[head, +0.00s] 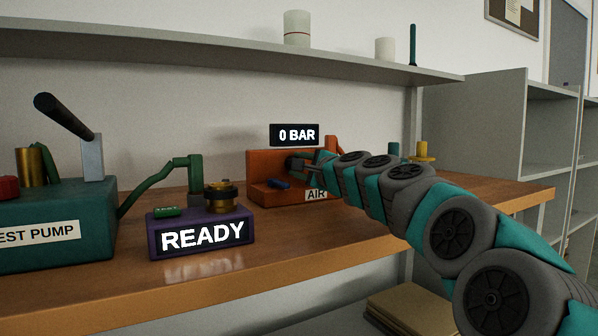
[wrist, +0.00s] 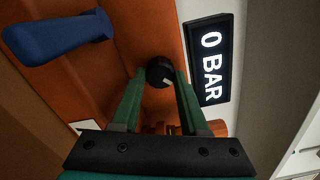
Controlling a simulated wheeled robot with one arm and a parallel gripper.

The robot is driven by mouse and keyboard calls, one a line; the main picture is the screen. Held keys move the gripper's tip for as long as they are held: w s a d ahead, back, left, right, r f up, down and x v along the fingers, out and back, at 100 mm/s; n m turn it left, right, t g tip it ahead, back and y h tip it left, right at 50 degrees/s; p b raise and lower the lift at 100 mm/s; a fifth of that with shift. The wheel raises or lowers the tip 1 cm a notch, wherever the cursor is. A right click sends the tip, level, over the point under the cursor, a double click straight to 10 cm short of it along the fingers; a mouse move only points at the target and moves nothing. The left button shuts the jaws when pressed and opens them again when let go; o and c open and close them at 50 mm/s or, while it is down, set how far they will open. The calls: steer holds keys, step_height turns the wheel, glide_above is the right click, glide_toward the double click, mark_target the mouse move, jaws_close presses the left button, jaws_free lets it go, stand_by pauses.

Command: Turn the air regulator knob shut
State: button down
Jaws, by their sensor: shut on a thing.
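The air regulator is an orange unit (head: 262,165) on the bench, with an AIR label (head: 316,195) and a dark display reading 0 BAR (head: 294,135), which also shows in the wrist view (wrist: 211,64). The regulator knob (wrist: 159,72) is a small black round knob with a pale mark, seen in the wrist view between my fingertips. My gripper (wrist: 159,80) is shut on the knob, one green finger at each side. In the head view my gripper (head: 303,162) is at the unit's front and hides the knob.
A blue lever (head: 279,184) sits low on the orange unit, close to my gripper; it shows large in the wrist view (wrist: 58,38). Left are a purple READY box (head: 201,235) and a teal test pump (head: 50,215). A shelf (head: 230,55) runs above.

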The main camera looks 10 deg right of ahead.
steer(key=n+b, duration=0.1)
steer(key=n, duration=0.1)
steer(key=n+b, duration=0.2)
steer(key=n, duration=0.1)
steer(key=shift+f+n, duration=0.2)
steer(key=shift+n, duration=0.1)
steer(key=shift+a+r+n+b, duration=0.1)
steer(key=shift+r+n+b, duration=0.05)
steer(key=shift+n+b, duration=1.4)
steer(key=shift+n, duration=0.35)
steer(key=shift+c, duration=2.1)
jaws_free()
steer(key=shift+r, duration=0.1)
steer(key=shift+s, duration=0.1)
steer(key=p+v, duration=0.1)
steer(key=v, duration=0.6)
steer(key=shift+r, duration=0.15)
steer(key=shift+s+d, duration=0.2)
steer(key=shift+s, duration=0.1)
